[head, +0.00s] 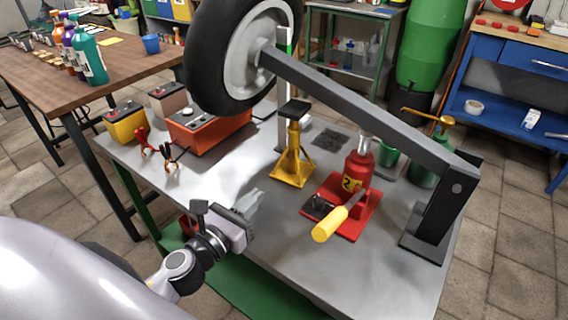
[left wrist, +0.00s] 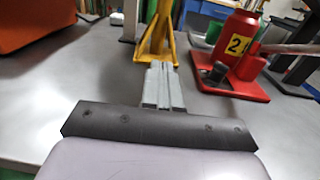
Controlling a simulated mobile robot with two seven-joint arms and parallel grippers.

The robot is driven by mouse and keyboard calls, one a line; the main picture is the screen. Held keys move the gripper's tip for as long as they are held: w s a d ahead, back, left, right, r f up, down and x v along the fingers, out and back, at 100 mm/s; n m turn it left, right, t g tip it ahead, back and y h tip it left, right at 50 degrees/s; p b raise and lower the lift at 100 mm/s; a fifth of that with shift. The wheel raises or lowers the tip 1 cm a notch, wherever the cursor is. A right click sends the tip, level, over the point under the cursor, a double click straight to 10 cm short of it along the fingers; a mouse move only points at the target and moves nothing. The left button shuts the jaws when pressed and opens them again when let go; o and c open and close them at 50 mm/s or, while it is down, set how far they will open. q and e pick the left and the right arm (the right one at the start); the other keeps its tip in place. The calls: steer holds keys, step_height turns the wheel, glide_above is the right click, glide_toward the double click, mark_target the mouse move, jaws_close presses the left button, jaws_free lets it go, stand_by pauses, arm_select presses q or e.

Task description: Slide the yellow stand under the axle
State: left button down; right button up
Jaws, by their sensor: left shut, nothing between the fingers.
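The yellow stand (head: 293,160) stands upright on the grey metal table, with a dark pad on its top. Its legs also show in the left wrist view (left wrist: 157,45), just beyond my fingertips. The axle (head: 360,105) is a long grey beam running from the wheel (head: 243,55) down to a dark post at the right. In the head view the stand's top shows just left of and below the beam. My left gripper (head: 250,203) is shut and empty, in front of the stand and apart from it; its fingers (left wrist: 160,85) point at the stand. My right gripper is not in view.
A red jack (head: 357,175) with a yellow-handled lever (head: 330,223) stands right of the stand. An orange battery box (head: 208,128) and clamps (head: 168,155) are at the left. The dark post (head: 440,210) bounds the right. The table (head: 225,172) is bare in front of the stand.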

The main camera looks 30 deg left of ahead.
mark_target(291, 161)
arm_select(q)
steer(key=w, duration=0.7)
steer(key=w+d+p, duration=0.1)
steer(key=w, duration=0.3)
steer(key=shift+w+d, duration=0.15)
steer(key=shift+w, duration=0.35)
